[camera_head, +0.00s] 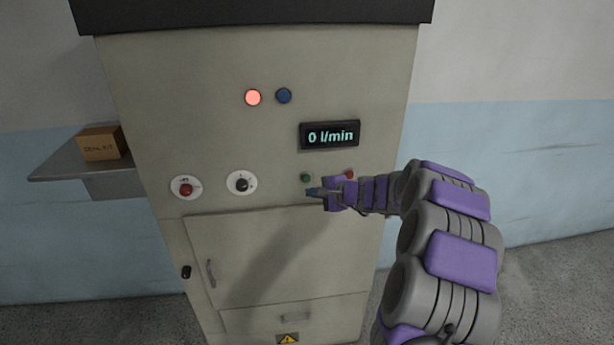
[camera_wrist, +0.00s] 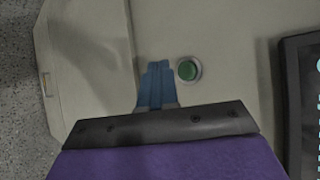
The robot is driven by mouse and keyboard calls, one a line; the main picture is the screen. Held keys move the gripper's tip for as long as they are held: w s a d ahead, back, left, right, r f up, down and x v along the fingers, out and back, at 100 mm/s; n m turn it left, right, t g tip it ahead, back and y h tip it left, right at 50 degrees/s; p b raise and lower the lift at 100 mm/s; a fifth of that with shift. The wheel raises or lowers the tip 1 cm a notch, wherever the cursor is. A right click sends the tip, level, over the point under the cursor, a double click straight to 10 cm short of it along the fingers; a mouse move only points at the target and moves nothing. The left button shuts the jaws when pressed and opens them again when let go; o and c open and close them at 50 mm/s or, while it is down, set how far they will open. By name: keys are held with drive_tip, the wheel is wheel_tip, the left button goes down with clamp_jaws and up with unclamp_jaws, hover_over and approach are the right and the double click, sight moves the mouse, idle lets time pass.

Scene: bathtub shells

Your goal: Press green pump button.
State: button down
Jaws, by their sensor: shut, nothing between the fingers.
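The green pump button (camera_head: 305,178) is a small round button on the front of the grey cabinet (camera_head: 250,145), below the display. In the wrist view the green button (camera_wrist: 188,70) sits in a pale ring, just right of my fingertips. My gripper (camera_head: 312,192) is shut and empty, with blue fingers close together. In the head view its tips are just below and slightly right of the green button. In the wrist view the gripper (camera_wrist: 157,66) points at the panel beside the button. I cannot tell whether the tips touch the panel.
A display (camera_head: 330,135) reads 0 l/min. A red button (camera_head: 349,174) is right of the green one, partly behind my arm. A lit red lamp (camera_head: 253,97) and blue lamp (camera_head: 284,96) are above. A red knob (camera_head: 186,188) and black dial (camera_head: 242,183) are left. A shelf (camera_head: 65,172) holds a box (camera_head: 101,143).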

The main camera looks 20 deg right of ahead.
sight(306, 179)
drive_tip(key=w+p, duration=0.1)
drive_tip(key=w, duration=0.2)
idle(0.4)
drive_tip(key=shift+d, duration=0.1)
idle(0.5)
drive_tip(key=shift+d, duration=0.25)
drive_tip(key=shift+a, duration=0.15)
idle(0.5)
drive_tip(key=shift+w, duration=0.15)
